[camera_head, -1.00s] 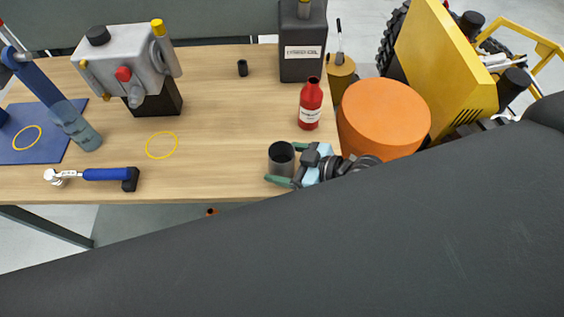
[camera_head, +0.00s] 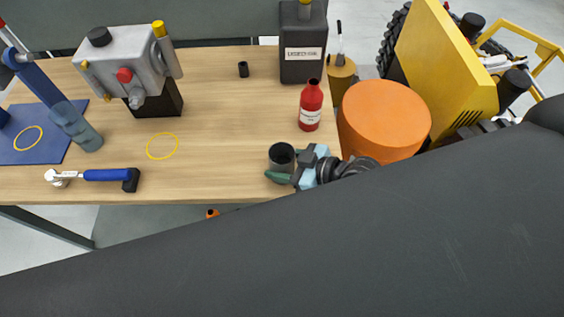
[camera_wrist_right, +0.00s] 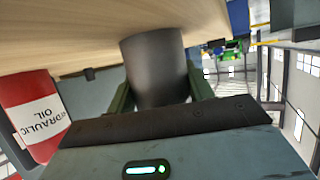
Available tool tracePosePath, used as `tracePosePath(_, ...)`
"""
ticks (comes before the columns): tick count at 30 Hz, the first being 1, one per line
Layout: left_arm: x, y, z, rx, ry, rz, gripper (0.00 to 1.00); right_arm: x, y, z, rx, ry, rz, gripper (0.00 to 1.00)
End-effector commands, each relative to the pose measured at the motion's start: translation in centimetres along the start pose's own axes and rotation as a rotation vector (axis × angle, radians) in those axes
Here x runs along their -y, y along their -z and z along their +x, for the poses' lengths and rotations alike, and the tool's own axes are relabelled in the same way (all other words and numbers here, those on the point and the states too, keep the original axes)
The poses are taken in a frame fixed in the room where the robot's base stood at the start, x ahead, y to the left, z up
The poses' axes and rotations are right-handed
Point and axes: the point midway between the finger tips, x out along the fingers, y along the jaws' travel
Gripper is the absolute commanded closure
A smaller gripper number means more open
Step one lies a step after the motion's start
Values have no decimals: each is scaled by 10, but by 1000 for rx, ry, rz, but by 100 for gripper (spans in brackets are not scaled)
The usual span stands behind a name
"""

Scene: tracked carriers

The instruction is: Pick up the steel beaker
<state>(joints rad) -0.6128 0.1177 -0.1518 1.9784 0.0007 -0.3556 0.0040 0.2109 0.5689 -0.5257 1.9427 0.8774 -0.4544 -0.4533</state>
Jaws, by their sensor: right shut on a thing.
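The steel beaker (camera_head: 281,156) is a dark grey open-topped cylinder. It stands upright near the front edge of the wooden workbench, towards its right end. My right gripper (camera_head: 287,168) reaches it from the right, with green fingers on either side, and is shut on it. In the right wrist view, the beaker (camera_wrist_right: 155,68) fills the space between the two fingers (camera_wrist_right: 161,95); its lower part is hidden behind the gripper body. I cannot tell any gap between the beaker and the bench. My left gripper is not in view.
A red hydraulic oil bottle (camera_head: 311,106) stands just behind the beaker, with a black canister (camera_head: 303,48) farther back. An orange drum (camera_head: 384,120) is close on the right. A ratchet (camera_head: 93,176) and grey machine (camera_head: 127,62) are left. The bench middle is clear.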

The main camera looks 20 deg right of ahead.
Motion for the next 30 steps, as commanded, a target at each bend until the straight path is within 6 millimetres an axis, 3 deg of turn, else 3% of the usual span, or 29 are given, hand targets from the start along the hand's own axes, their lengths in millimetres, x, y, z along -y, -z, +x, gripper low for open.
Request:
tracePosePath(11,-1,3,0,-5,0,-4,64,0,12,-5,-3,0,-2,76)
tracePosePath(20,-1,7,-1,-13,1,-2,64,0,36,-15,-4,0,-3,76)
tracePosePath(30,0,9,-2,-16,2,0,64,40,32,-27,-3,2,2,76)
